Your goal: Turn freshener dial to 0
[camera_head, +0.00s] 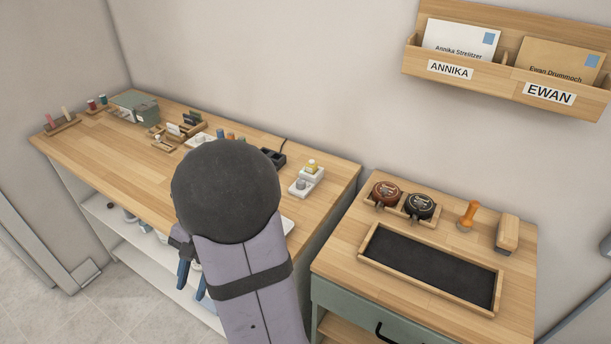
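A small white device with a grey dial and a yellow-labelled bottle (311,167), which looks like the freshener (306,182), stands near the right end of the long wooden counter. Its dial (300,184) faces the front; its setting is too small to read.
Another white device (198,139), a black holder (272,157) and a green box (147,114) stand on the long counter (110,150). My arm covers its middle. A lower cabinet with a dark tray (430,268) stands right, beyond a gap. Letter racks (480,75) hang above.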

